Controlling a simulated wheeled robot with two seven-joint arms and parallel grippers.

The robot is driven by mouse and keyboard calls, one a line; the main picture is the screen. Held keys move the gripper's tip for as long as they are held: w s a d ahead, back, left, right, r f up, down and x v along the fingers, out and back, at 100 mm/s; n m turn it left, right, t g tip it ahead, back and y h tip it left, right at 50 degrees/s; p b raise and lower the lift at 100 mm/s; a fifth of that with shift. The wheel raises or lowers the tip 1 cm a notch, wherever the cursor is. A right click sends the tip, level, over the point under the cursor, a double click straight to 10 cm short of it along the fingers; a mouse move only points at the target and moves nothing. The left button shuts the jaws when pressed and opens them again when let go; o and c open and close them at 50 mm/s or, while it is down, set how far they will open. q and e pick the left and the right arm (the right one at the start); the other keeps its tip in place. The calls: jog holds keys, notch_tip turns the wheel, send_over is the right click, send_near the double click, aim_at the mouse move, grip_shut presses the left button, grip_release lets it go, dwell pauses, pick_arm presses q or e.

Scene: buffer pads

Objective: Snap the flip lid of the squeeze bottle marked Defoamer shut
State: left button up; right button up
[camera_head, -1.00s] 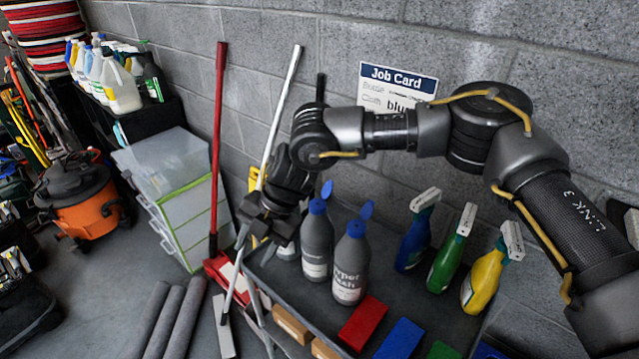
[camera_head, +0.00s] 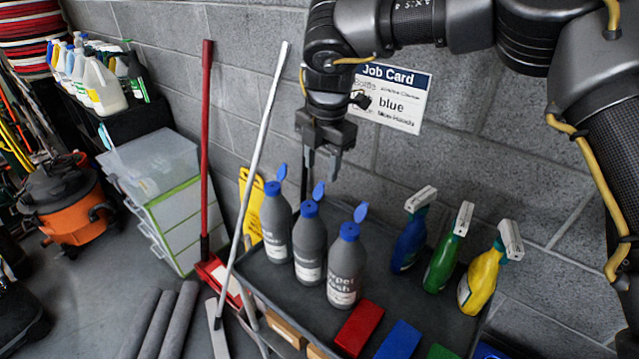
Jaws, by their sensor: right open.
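Three grey squeeze bottles stand upright in a row on the dark cart top, each with a blue cap and its flip lid raised: a left bottle (camera_head: 276,228), a middle bottle (camera_head: 310,250) and a right bottle (camera_head: 345,272). The right one's label ends in "rpet" and "ash". The other two labels are too small or turned to read, so I cannot tell which is Defoamer. My right gripper (camera_head: 321,172) points down, open and empty, above and behind the bottles, apart from their lids. My left gripper is not in view.
Blue (camera_head: 411,240), green (camera_head: 447,255) and yellow (camera_head: 483,275) spray bottles stand right of the squeeze bottles. Red (camera_head: 359,327) and blue (camera_head: 398,341) blocks lie in front. A job card (camera_head: 393,98) hangs on the wall. Mop handles rise left of the cart.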

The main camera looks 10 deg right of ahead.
aim_at(319, 190)
jog(key=f, duration=0.2)
jog(key=f+p, duration=0.1)
jog(key=f, duration=0.3)
jog(key=shift+w+a+f+p, duration=0.15)
jog(key=shift+w+f+p, duration=0.1)
jog(key=shift+f+p, duration=0.1)
grip_shut()
jog(key=shift+s+a+f+t+h+b, duration=0.15)
jog(key=shift+t+h+b, duration=0.2)
jog(key=shift+b, duration=0.45)
jog(key=t+h+b, duration=0.1)
jog(key=b, duration=0.2)
jog(key=a+t+h+b, duration=0.1)
jog(key=t+h+b, duration=0.1)
jog(key=b, duration=0.1)
jog(key=shift+s, duration=0.4)
jog(key=shift+s+a+r+t+h+b, duration=0.2)
jog(key=shift+t+h+b, duration=0.4)
jog(key=shift+b, duration=0.55)
jog(key=shift+d+r, duration=0.1)
